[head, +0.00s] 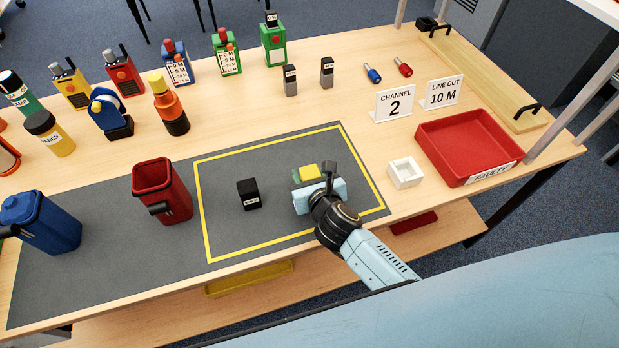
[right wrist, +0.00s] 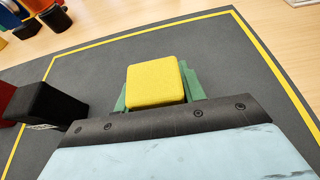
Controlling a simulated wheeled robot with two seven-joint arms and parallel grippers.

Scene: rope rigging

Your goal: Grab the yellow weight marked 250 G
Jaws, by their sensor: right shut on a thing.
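The yellow weight (head: 310,172) is a small block inside the yellow-outlined area of the grey mat, at the right part of that area. In the right wrist view the yellow weight (right wrist: 155,84) shows its plain top face, with no marking visible. My right gripper (head: 311,181) is shut on it, with green finger pads (right wrist: 122,100) on both sides of the block. The weight's lower part is hidden, so I cannot tell whether it touches the mat. My left gripper is not in view.
A black weight (head: 249,194) stands left of my right gripper. A white square holder (head: 404,172) and a red tray (head: 470,180) are to the right. A red bin (head: 165,205) and a blue bin (head: 40,225) stand at left. Card signs (head: 394,104) and radios (head: 124,75) stand behind.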

